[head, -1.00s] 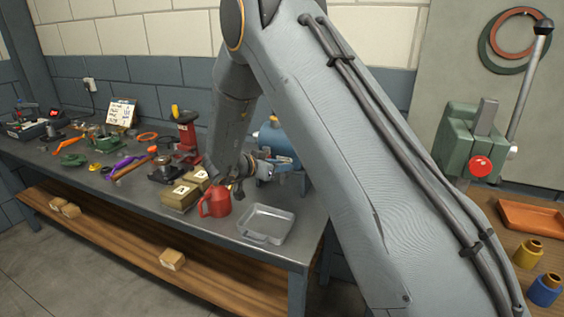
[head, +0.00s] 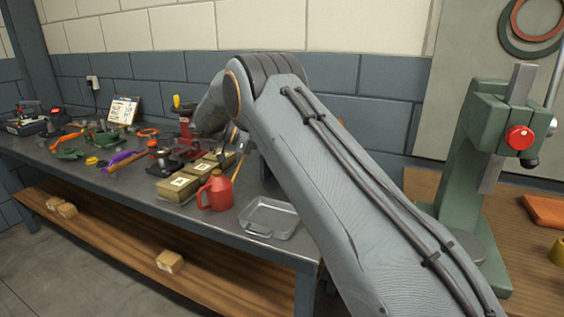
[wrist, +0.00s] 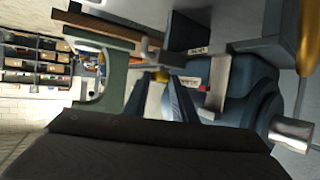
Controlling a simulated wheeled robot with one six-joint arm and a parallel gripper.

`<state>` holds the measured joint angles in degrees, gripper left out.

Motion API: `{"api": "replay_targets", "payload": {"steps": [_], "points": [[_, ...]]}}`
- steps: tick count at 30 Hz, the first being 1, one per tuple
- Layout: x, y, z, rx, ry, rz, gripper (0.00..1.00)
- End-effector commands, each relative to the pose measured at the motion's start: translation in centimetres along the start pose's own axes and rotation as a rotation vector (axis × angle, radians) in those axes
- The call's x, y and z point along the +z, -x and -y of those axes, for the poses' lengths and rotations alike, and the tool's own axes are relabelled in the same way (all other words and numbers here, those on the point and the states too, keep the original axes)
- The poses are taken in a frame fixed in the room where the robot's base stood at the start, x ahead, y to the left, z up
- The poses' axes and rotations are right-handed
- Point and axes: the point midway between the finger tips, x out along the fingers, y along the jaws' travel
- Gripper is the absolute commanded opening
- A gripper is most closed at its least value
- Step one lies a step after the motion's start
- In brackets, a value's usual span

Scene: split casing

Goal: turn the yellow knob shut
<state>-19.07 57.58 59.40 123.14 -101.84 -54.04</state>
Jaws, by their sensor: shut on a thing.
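In the wrist view my gripper (wrist: 162,78) has its two dark fingers close together. A yellow part (wrist: 164,92), which looks like the yellow knob, shows between them, though its outline is partly hidden. A blue body (wrist: 238,98) with a grey metal cylinder end (wrist: 291,133) is close on the right. In the head view my arm reaches over the back of the bench, and its own links hide the gripper and what it holds. Another yellow piece (head: 177,101) tops a red device (head: 186,124) left of my arm.
On the bench (head: 100,195) stand a red jug (head: 216,191), a grey metal tray (head: 268,217) and tan boxes (head: 178,187), all close to my arm. Several tools crowd the left. A green press (head: 462,170) stands on the right.

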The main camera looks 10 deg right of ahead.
Motion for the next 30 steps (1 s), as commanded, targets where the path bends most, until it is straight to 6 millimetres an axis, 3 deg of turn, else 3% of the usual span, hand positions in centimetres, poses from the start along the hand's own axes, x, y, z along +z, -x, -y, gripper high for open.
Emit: {"api": "replay_targets", "payload": {"steps": [24, 25, 27, 30], "points": [[-0.55, -0.01, 0.5, 0.082, -0.044, -0.003, 0.02], [-0.56, -0.01, 0.5, 0.082, -0.045, -0.003, 0.29], [-0.52, 0.0, 0.48, 0.082, -0.044, -0.003, 0.41], [-0.36, 0.06, 0.43, 0.082, -0.041, -0.002, 0.43]]}}
